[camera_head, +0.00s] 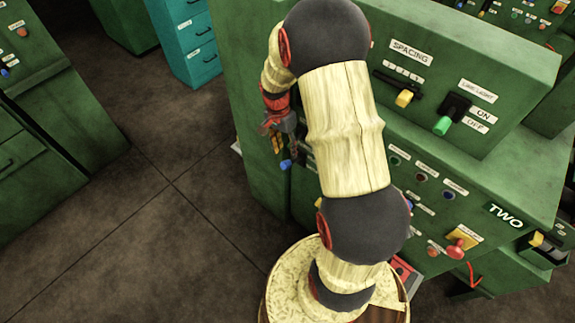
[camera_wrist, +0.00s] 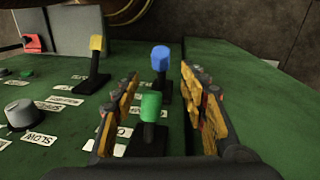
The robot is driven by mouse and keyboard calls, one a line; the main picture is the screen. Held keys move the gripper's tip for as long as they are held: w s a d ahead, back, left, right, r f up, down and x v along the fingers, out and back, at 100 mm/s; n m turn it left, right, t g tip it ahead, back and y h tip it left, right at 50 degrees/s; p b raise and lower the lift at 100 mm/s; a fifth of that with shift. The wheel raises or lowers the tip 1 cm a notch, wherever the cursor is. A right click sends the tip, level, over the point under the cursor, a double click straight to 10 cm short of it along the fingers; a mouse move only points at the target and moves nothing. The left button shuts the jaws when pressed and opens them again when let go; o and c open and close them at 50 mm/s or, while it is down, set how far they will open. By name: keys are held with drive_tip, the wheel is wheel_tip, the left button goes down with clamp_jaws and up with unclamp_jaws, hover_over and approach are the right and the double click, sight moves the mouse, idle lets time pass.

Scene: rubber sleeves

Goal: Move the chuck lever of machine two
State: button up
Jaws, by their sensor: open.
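Machine two is the green machine (camera_head: 475,185) with the "TWO" sign, on the right in the head view. My gripper (camera_wrist: 160,78) is open over a green panel in the wrist view. A lever with a green knob (camera_wrist: 151,106) stands between its fingers, nearer the palm. A lever with a blue knob (camera_wrist: 160,58) stands just past it, near the fingertips. I cannot tell whether the fingers touch either lever. Their labels are partly hidden, so I cannot tell which is the chuck lever. In the head view my gripper (camera_head: 280,142) is small beside the machine, with a blue knob (camera_head: 286,164) below it.
A teal cabinet (camera_head: 190,40) and another green machine (camera_head: 45,110) stand at left. Open floor (camera_head: 130,220) lies between the machines.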

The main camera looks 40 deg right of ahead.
sight(287, 161)
drive_tip(key=f, duration=0.3)
drive_tip(key=f+b, duration=0.1)
drive_tip(key=f, duration=0.2)
drive_tip(key=s+f+b, duration=0.1)
drive_tip(key=f, duration=0.2)
drive_tip(key=shift+d, duration=0.1)
drive_tip(key=c, duration=0.4)
drive_tip(key=shift+w, duration=0.1)
drive_tip(key=c, duration=0.7)
clamp_jaws()
